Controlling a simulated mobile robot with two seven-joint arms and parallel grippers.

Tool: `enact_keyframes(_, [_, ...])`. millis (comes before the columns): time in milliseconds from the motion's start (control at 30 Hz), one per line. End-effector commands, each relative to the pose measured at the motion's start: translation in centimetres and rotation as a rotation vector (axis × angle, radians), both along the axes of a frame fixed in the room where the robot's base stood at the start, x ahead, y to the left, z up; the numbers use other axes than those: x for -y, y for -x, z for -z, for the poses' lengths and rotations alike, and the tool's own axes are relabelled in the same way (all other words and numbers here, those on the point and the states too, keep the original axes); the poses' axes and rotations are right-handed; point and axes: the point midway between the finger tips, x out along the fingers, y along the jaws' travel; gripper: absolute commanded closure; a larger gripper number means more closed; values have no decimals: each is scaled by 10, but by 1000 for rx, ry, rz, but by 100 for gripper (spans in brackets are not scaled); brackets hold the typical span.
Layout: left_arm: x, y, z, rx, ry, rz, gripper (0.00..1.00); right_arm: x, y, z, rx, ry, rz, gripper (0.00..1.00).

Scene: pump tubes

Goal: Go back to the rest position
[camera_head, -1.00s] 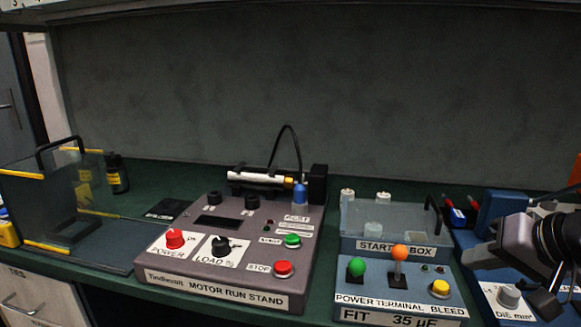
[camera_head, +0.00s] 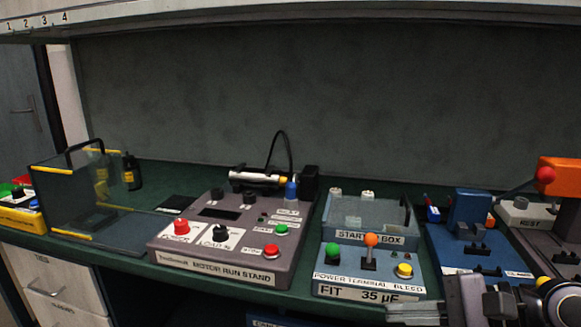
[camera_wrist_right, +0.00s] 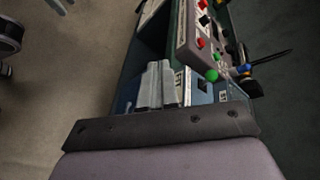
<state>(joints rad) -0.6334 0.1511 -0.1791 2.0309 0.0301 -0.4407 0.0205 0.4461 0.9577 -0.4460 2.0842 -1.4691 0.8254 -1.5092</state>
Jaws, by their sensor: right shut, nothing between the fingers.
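My right gripper (camera_head: 400,313) is at the lower right of the head view, low in front of the bench edge, near the blue start box panel (camera_head: 325,272). Its arm comes in from the right edge. In the right wrist view its two grey fingers (camera_wrist_right: 157,84) lie together with nothing between them. It touches nothing that I can see. My left gripper is in neither view.
The motor run stand (camera_head: 225,268) is mid-bench, with a clear guard box (camera_head: 70,195) to its left. A blue press (camera_head: 468,215) and an orange-topped device (camera_head: 560,172) stand at the right. Floor shows beside the bench in the wrist view.

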Motion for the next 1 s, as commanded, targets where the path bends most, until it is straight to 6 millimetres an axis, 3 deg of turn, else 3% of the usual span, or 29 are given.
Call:
enact_keyframes(33, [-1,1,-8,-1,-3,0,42,-15,6,-7,-146,-180,32,100])
enact_keyframes(133, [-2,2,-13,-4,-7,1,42,-32,10,-18,-456,-535,116,100])
enact_keyframes(333, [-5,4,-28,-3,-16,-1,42,-24,0,-15,-1130,-1234,325,100])
enact_keyframes(467, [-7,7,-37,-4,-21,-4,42,0,-5,19,-1570,-1698,486,100])
enact_keyframes(600, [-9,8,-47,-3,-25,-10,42,28,11,84,-2006,-2231,678,100])
enact_keyframes(633, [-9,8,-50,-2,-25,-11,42,32,18,100,1979,2229,-683,100])
enact_keyframes(800, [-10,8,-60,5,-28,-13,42,44,78,181,1410,1777,-543,100])
enact_keyframes(900, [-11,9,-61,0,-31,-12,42,43,110,211,1189,1612,-484,100])
enact_keyframes(1000, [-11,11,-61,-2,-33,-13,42,41,129,226,1066,1524,-447,100])
